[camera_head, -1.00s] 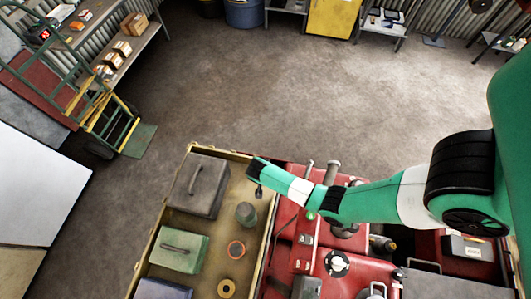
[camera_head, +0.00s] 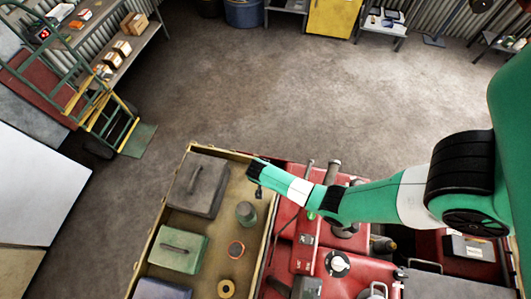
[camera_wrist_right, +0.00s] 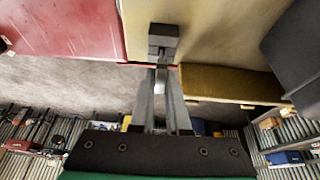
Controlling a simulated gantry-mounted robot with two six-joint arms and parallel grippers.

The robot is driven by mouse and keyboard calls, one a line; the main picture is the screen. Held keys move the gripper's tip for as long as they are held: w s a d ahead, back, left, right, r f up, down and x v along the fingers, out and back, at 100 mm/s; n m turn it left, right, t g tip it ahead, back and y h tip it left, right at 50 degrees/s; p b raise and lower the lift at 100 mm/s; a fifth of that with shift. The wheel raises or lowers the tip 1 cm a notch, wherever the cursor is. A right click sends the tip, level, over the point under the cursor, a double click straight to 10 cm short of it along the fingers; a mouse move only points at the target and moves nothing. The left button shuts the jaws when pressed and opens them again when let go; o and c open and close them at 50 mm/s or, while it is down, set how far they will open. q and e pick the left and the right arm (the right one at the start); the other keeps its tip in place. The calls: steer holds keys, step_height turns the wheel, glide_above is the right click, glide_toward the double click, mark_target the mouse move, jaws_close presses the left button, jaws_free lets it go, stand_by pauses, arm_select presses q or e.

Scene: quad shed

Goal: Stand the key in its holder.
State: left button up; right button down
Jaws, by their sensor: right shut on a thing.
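My right gripper (camera_head: 259,191) is over the right side of the tan cargo tray (camera_head: 157,238), at the end of the green arm. In the right wrist view, its two long grey fingers (camera_wrist_right: 160,78) come together on a small light grey piece (camera_wrist_right: 160,79), seemingly part of the key. A dark grey block shape shows just beyond the fingertips; I cannot tell whether it belongs to the key or the fingers. The key's shape is mostly hidden. I cannot identify the holder with certainty. My left gripper is not in view.
The red quad body (camera_head: 285,222) with levers adjoins on the right. Open concrete floor (camera_head: 270,95) lies beyond.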

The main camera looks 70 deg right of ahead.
steer(key=shift+f+b, duration=0.6)
steer(key=shift+f, duration=0.6)
steer(key=c, duration=0.8)
jaws_free()
steer(key=p+v, duration=0.4)
steer(key=v, duration=0.7)
steer(key=shift+a+r, duration=0.2)
steer(key=shift+r, duration=0.1)
